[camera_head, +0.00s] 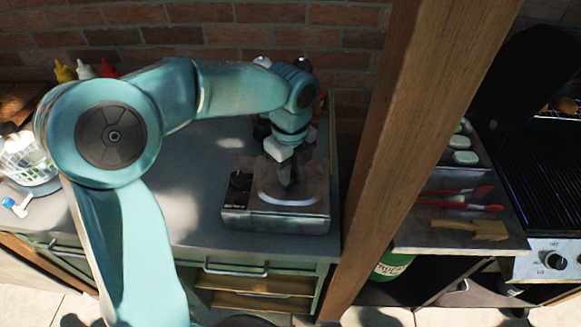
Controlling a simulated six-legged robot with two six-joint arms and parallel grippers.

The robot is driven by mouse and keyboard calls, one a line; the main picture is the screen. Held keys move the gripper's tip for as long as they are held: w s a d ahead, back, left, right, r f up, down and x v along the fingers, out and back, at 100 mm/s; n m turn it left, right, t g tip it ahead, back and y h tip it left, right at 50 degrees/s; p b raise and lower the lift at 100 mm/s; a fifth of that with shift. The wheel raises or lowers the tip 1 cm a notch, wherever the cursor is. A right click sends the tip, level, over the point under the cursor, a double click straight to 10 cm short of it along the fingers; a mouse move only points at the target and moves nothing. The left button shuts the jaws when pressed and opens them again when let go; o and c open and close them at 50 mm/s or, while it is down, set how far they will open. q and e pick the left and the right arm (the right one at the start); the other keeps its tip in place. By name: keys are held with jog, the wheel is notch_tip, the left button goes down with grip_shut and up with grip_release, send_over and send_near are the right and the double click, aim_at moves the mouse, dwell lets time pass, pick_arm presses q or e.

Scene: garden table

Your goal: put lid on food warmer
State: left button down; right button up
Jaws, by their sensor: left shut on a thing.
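The food warmer (285,222) is a grey metal box on the grey counter, with dark controls on its left side. My left gripper (287,182) points down over the middle of its top. It is shut on the lid (312,183), a grey metal piece over the warmer's opening. A pale curved edge shows at the front of the top. I cannot tell whether the lid is fully seated or slightly raised. The gripper hides the lid's grasped part. My right gripper is not in view.
A wooden post (405,140) stands close to the warmer's right. Beyond it are a shelf with red tongs (460,206), a brush (470,229) and a grill (545,150). Sauce bottles (85,71) and a white basket (25,160) are at left. Counter left of the warmer is clear.

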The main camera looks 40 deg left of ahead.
pick_arm(q)
jog(key=shift+f, duration=0.3)
jog(key=c, duration=0.8)
grip_release()
